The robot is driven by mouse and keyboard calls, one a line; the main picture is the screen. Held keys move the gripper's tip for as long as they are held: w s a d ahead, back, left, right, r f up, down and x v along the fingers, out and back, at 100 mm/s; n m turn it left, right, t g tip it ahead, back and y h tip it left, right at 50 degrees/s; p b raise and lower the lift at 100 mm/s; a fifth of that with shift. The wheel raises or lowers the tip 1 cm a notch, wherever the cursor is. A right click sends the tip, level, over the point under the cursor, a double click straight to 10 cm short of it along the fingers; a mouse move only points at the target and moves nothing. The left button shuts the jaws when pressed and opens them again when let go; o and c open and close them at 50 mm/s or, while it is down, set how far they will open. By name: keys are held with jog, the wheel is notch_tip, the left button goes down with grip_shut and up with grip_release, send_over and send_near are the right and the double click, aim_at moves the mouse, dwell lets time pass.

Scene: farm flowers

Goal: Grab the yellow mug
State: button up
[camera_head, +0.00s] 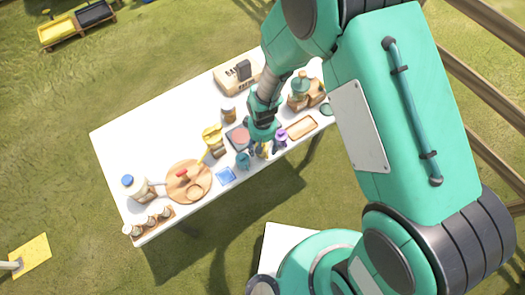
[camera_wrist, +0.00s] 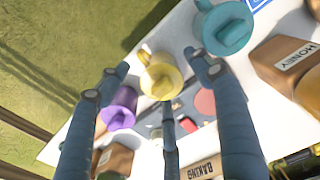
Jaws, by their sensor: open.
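The yellow mug (camera_wrist: 160,80) is near the middle of the wrist view, its handle toward the top. It stands on the white table; in the head view the yellow mug (camera_head: 263,152) is partly hidden by my gripper (camera_head: 261,143). In the wrist view my gripper (camera_wrist: 158,75) is open, its dark fingers spread around the yellow mug, with gaps between fingers and mug. A purple mug (camera_wrist: 120,108) is beside the left finger and a teal mug (camera_wrist: 227,28) is just beyond the right fingertip.
The white table (camera_head: 120,140) is crowded: a round wooden board (camera_head: 200,198), a blue square (camera_head: 226,176), a small wooden tray (camera_head: 302,127) and a baking box (camera_head: 235,78). A honey container (camera_wrist: 285,65) stands right in the wrist view. The table edge runs close to the mugs, with grass beyond.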

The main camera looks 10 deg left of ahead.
jog(key=shift+c, duration=0.5)
jog(key=c, duration=1.2)
jog(key=shift+c, duration=0.2)
jog(key=shift+r, duration=1.75)
jog(key=s+d, duration=0.4)
jog(key=s, duration=0.2)
jog(key=s+d+r+p, duration=0.1)
jog(key=s+d, duration=0.3)
jog(key=s, duration=0.3)
jog(key=shift+s+d+r, duration=0.25)
jog(key=shift+d, duration=0.05)
